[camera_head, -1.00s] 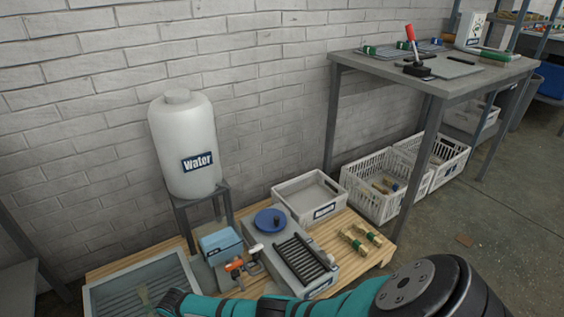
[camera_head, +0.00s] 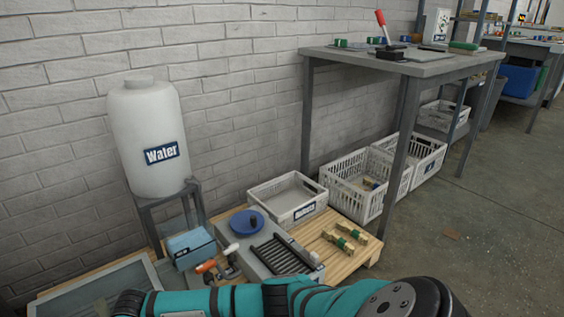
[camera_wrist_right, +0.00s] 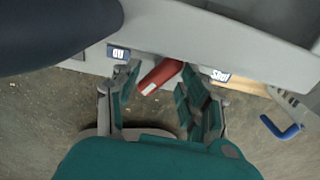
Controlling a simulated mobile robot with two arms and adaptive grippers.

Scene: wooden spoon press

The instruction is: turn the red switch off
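A red switch handle (camera_wrist_right: 162,76) with a pale tip shows in the right wrist view, sticking out from a light grey panel (camera_wrist_right: 215,40). A small dark label (camera_wrist_right: 118,53) is left of it and another (camera_wrist_right: 219,75) is right of it. My right gripper (camera_wrist_right: 158,98) is open, with one finger on each side of the red handle. I cannot tell whether either finger touches it. In the head view only my teal right arm shows along the bottom edge; the red switch cannot be made out there. My left gripper is not in view.
A white water tank (camera_head: 150,135) stands by the brick wall. A pallet holds a white bin (camera_head: 287,212), a grey roller unit (camera_head: 270,262) and wooden pieces (camera_head: 345,238). A metal table (camera_head: 400,66) bears a red-handled press (camera_head: 383,30).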

